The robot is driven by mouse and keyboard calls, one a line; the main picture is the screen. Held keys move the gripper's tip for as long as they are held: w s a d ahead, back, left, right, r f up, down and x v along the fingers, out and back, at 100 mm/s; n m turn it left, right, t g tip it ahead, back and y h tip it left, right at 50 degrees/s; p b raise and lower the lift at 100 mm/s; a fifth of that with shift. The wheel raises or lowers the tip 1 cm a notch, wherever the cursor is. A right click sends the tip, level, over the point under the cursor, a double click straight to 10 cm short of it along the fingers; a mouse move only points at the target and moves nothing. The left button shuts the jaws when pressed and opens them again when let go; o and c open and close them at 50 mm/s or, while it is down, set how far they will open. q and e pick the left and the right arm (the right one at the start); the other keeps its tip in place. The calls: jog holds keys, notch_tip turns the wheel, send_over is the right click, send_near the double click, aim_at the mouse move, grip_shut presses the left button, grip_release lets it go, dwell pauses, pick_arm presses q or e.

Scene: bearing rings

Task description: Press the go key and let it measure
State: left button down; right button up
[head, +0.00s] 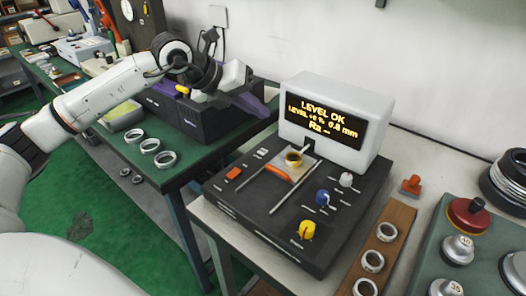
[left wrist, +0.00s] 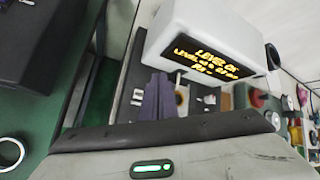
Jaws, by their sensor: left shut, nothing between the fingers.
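The dark measuring unit (head: 262,215) stands on the right bench. An orange key (head: 234,173) and a pale key (head: 262,152) sit on its left side; their labels are too small to read. Its display (head: 322,122) says LEVEL OK, a level line with 0.8 mm, and Ra with dashes; it also shows in the left wrist view (left wrist: 206,62). A brassy ring (head: 293,159) sits on the small stage below the display. My left gripper (head: 262,108), with purple fingers, is shut and empty, left of the display and apart from the keys. It also shows in the left wrist view (left wrist: 155,100).
Blue (head: 322,197) and yellow (head: 307,230) knobs stand on the unit's right side. A wooden rack (head: 393,240) with several rings lies to the right, beside a panel with a red knob (head: 468,212). A dark machine (head: 185,112) stands under my left arm.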

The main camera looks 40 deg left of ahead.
pick_arm(q)
jog(key=b, duration=0.6)
send_over(263, 152)
jog(key=s, duration=0.1)
jog(key=f, duration=0.7)
jog(key=shift+a+f, duration=0.35)
jog(key=shift+a, duration=0.05)
jog(key=shift+f, duration=0.45)
pick_arm(e)
jog(key=f, duration=0.2)
jog(key=a+f, duration=0.1)
jog(key=f, duration=0.1)
jog(key=shift+w, duration=0.25)
jog(key=shift+s+d+f, duration=0.1)
jog(key=shift+d, duration=0.05)
jog(key=shift+w, duration=0.3)
jog(key=shift+s+f, duration=0.15)
jog(key=shift+s, duration=0.2)
pick_arm(q)
jog(key=shift+f+b, duration=0.4)
jog(key=shift+b, duration=0.15)
pick_arm(e)
jog(key=shift+f, duration=0.35)
jog(key=shift+w+r, duration=0.1)
jog(key=shift+w, duration=0.2)
